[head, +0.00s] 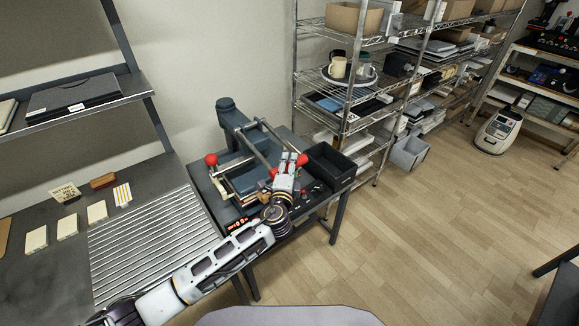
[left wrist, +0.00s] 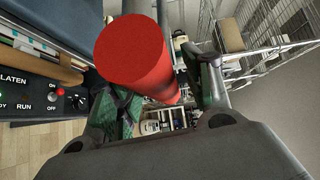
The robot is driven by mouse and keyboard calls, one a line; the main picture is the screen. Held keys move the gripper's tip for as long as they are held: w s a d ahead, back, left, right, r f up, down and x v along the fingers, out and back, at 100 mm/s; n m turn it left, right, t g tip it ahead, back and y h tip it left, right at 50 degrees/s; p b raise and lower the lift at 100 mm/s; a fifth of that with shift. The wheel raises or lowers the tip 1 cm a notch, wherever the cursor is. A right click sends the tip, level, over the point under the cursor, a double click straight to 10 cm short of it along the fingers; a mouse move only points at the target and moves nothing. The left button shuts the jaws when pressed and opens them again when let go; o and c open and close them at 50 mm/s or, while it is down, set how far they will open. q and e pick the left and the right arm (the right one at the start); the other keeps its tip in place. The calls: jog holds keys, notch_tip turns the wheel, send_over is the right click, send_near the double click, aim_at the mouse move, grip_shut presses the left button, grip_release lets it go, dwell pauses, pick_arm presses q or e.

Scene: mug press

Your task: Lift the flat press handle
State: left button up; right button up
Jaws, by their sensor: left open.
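The flat press (head: 240,178) stands on a dark table by the wall, with a metal bar across it. A red knob (head: 211,159) shows at its left side. The red handle grip (head: 302,160) shows at its right side, partly covered by my left gripper (head: 287,172). In the left wrist view, the red grip (left wrist: 130,52) points toward the camera and lies between the green-padded fingers of my left gripper (left wrist: 160,95). The fingers are apart, around the grip; whether either touches it I cannot tell. My right gripper is not in view.
A black bin (head: 330,166) sits right of the press. The control panel with a switch (left wrist: 57,92) is close by in the left wrist view. A ribbed metal worktop (head: 160,240) is at left, wire shelving (head: 350,85) behind right.

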pick_arm(q)
grip_shut()
jog(key=shift+r, duration=0.1)
dwell(0.3)
